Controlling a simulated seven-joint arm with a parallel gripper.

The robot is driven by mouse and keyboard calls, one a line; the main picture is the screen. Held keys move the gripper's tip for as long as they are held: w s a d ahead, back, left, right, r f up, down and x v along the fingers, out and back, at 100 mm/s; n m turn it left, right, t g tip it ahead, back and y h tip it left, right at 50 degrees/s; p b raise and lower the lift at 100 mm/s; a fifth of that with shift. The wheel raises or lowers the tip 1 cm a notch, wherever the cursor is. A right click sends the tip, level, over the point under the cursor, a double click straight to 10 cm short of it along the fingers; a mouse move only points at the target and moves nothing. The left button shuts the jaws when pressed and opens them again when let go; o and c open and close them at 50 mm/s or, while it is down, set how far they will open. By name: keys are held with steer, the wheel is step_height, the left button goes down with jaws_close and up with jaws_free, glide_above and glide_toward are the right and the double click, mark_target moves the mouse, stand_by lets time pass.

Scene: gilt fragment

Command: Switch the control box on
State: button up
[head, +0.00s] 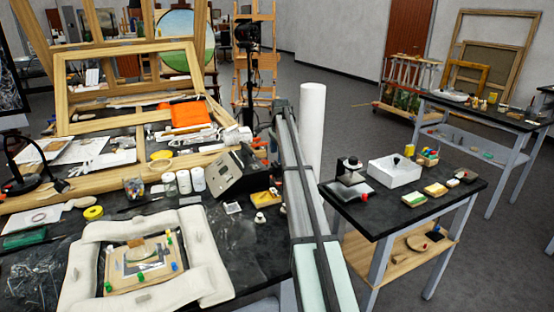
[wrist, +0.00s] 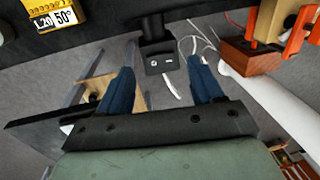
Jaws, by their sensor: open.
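A black box with a sloped grey front panel (head: 238,170) stands on the dark bench in the head view; it looks like the control box. Its switch is too small to make out. In the wrist view my gripper (wrist: 163,62) shows two blue fingers spread apart with nothing held between them. Behind the gap is a small black block (wrist: 161,64) with light marks on its face. My gripper is not visible in the head view.
White jars (head: 184,182) stand left of the box. A white roll (head: 312,128) rises to the right. A side table (head: 352,209) holds small items. Cables (wrist: 205,38) show beyond my fingers.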

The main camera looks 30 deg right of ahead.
mark_target(277, 163)
steer(key=shift+w+f, duration=0.15)
steer(key=shift+f, duration=0.7)
steer(key=shift+w+f, duration=0.1)
steer(key=shift+f, duration=0.75)
